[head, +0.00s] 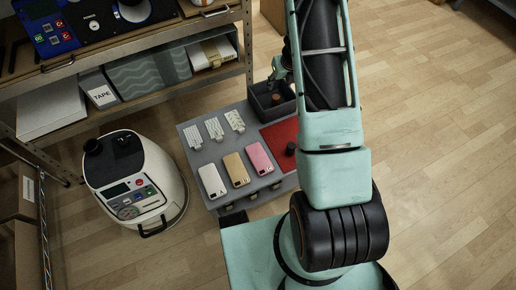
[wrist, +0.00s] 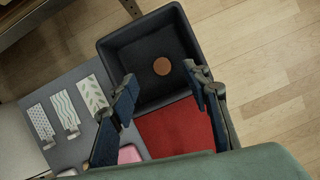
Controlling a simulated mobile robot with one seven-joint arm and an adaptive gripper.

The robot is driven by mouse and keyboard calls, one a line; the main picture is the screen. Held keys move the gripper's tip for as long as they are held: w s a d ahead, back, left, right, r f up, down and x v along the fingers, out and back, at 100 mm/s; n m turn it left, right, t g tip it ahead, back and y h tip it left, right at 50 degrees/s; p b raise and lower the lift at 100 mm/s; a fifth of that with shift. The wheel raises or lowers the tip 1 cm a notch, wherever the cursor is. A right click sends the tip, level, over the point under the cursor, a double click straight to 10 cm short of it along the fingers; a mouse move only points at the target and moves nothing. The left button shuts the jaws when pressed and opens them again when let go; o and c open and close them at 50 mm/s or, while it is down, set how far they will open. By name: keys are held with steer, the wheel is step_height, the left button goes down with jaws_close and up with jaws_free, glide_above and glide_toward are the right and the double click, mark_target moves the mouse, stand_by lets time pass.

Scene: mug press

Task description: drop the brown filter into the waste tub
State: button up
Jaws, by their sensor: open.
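The brown filter (wrist: 162,66) is a small round disc seen inside the outline of the dark waste tub (wrist: 118,45) in the wrist view. I cannot tell whether it touches the tub's floor. The tub also shows in the head view (head: 259,106), at the back of the grey table, with the brown filter (head: 276,99) in it. My gripper (wrist: 160,74) is open over the tub's near side, its two fingers apart on either side of the filter in the picture and not touching it. In the head view my gripper is partly hidden by my arm.
A red mat (head: 280,134) lies in front of the tub, with a small dark round object (head: 290,149) on it. White, gold and pink phone-like cases (head: 235,170) and patterned white pieces (head: 214,128) lie to the left. A white machine (head: 165,180) and shelves (head: 150,108) stand farther left.

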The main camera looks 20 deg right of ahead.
steer(key=v, duration=0.7)
steer(key=shift+r, duration=0.25)
